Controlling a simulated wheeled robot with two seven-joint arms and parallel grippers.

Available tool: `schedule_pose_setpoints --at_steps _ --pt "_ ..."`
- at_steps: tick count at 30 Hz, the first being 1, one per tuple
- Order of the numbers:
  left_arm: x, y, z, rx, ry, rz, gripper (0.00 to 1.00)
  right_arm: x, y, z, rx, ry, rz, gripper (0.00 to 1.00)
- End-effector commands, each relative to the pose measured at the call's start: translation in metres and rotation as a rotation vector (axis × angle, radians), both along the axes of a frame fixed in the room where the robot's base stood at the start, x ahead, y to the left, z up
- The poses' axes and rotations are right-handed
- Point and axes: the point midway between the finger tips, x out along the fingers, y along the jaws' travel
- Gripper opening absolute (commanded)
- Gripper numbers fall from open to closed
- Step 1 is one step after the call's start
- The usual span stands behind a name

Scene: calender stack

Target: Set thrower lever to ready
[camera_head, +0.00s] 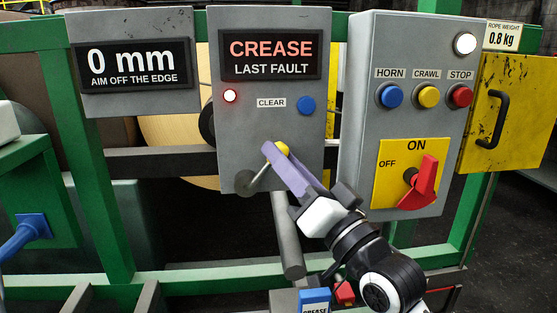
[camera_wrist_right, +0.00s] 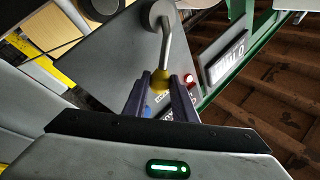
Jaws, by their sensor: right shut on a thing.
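The thrower lever is a thin metal rod (camera_head: 260,177) with a yellow knob (camera_head: 282,148). Its round grey pivot (camera_head: 246,190) is at the lower left of the grey CREASE panel (camera_head: 270,135). In the head view the rod slants up and right from the pivot. My right gripper (camera_head: 276,152) reaches up from the lower right with its purple fingers closed around the knob. In the right wrist view the yellow knob (camera_wrist_right: 160,79) sits between the fingertips, with the rod (camera_wrist_right: 165,45) running beyond it. No ready mark is legible. My left gripper is out of view.
The CREASE panel has a lit red lamp (camera_head: 230,96) and a blue CLEAR button (camera_head: 307,105). On the right, a control box (camera_head: 360,60) carries HORN, CRAWL and STOP buttons and a red ON/OFF switch (camera_head: 420,183). A green rail (camera_head: 190,283) runs below.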

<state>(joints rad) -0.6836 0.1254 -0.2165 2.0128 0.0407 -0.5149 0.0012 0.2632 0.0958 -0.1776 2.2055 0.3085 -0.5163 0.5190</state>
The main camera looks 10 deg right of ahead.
Motion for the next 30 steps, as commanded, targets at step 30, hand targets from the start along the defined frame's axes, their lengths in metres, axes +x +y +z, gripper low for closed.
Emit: schedule_pose_setpoints --at_steps 30 --pt "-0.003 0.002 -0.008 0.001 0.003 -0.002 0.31 -0.002 -0.013 -0.015 0.217 -0.025 0.000 0.31"
